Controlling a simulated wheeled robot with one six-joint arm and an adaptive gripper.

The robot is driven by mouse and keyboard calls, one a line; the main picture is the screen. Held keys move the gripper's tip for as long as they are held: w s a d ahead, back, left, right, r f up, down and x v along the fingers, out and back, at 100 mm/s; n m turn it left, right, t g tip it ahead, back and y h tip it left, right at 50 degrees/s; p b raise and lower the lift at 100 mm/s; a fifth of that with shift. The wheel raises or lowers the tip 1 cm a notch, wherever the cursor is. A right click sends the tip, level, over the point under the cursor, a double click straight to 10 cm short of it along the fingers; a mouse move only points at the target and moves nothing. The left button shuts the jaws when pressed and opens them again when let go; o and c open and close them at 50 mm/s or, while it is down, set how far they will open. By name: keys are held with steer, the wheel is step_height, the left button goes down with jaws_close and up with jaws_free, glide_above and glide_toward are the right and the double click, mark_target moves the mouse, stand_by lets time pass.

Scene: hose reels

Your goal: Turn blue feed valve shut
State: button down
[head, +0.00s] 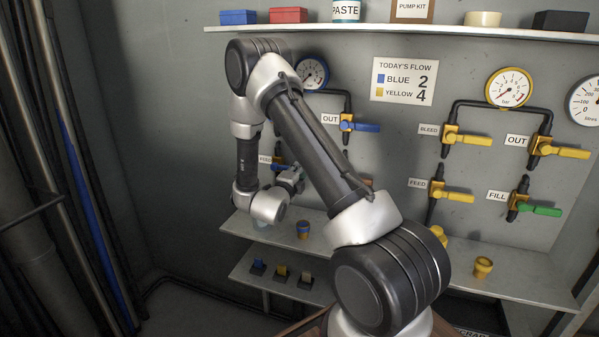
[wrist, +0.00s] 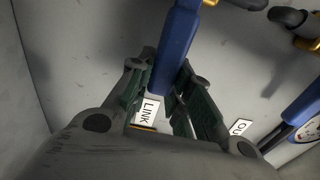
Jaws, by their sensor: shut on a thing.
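The blue feed valve's lever (head: 277,166) shows just right of the small FEED label (head: 265,159) in the head view, partly hidden by my arm. My gripper (head: 294,172) is at its outer end. In the wrist view, the fingers of my gripper (wrist: 170,95) are shut on a long blue lever (wrist: 176,45), one finger on each side. Brass shows at the lever's far end. The lever points to the right in the head view and looks roughly level.
The blue OUT lever (head: 366,127) and a gauge (head: 312,73) are above. Yellow valves (head: 460,139) and a green FILL lever (head: 540,210) are to the right. A shelf (head: 330,238) runs below. A LINK label (wrist: 148,110) lies behind my fingers.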

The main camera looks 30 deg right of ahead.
steer(key=shift+f, duration=0.1)
steer(key=c, duration=1.3)
jaws_free()
steer(key=v, duration=1.2)
